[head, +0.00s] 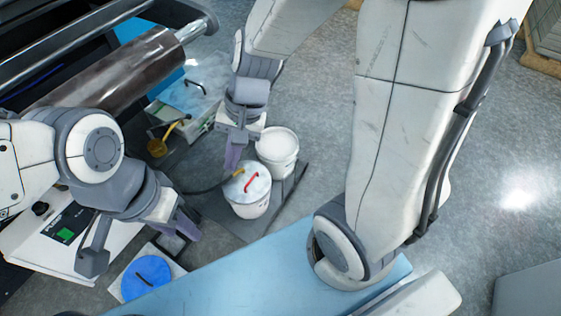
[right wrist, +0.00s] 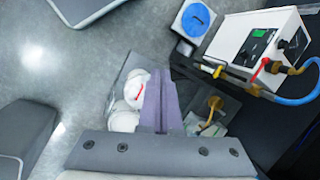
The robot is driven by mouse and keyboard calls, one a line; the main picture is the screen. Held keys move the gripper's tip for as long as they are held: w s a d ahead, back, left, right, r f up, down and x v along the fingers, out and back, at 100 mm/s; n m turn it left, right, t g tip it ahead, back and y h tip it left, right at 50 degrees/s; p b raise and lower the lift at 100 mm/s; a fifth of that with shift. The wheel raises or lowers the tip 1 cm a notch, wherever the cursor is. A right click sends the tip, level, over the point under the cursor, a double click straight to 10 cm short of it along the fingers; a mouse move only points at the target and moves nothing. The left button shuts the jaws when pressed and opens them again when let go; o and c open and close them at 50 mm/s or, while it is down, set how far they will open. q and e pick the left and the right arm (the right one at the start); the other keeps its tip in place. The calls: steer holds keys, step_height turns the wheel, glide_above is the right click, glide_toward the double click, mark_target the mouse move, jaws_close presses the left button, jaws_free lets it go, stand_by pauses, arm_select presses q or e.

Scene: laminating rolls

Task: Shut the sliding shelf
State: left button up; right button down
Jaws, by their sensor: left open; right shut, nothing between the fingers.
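The sliding shelf appears to be the dark grey plate (head: 222,222) that sticks out from the machine, with white buckets standing on it. It also shows in the right wrist view (right wrist: 124,72). One bucket (head: 250,198) has a lid with a red handle; another white bucket (head: 277,150) stands beside it. My right gripper (head: 231,163) is shut and empty, pointing down near the buckets; whether it touches anything is unclear. In the right wrist view its fingers (right wrist: 160,105) cover part of the shelf. My left gripper (head: 140,245) is open and empty, left of the shelf.
The laminating machine with its large roller (head: 125,70) is at the upper left. A white control box (head: 75,255) and a blue-lidded container (head: 146,277) are at the lower left. A light blue surface (head: 270,275) lies in front. Open floor (head: 320,120) is to the right of the buckets.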

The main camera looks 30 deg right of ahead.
steer(key=w+d+f+m+t+b, duration=0.1)
steer(key=w+d+f+m+b, duration=0.25)
steer(key=f, duration=0.35)
steer(key=w+d+f+m+b, duration=0.2)
steer(key=d+f+m+b, duration=0.25)
steer(key=f, duration=0.25)
steer(key=w+d+f+m+t+h+b, duration=0.1)
steer(key=d+f+m+t+b, duration=0.1)
steer(key=d+f+m+b, duration=0.75)
steer(key=w+d+f+m+t+b, duration=0.1)
steer(key=d+f+m+b, duration=0.55)
steer(key=d+f, duration=0.6)
arm_select(q)
step_height(320, 180, down, 33)
steer(key=b, duration=0.6)
steer(key=shift+b, duration=0.35)
arm_select(e)
steer(key=w+a+f, duration=0.6)
steer(key=w+f, duration=0.1)
steer(key=f, duration=0.2)
steer(key=shift+a+f+n, duration=0.2)
steer(key=shift+f+n, duration=0.1)
steer(key=shift+n, duration=0.1)
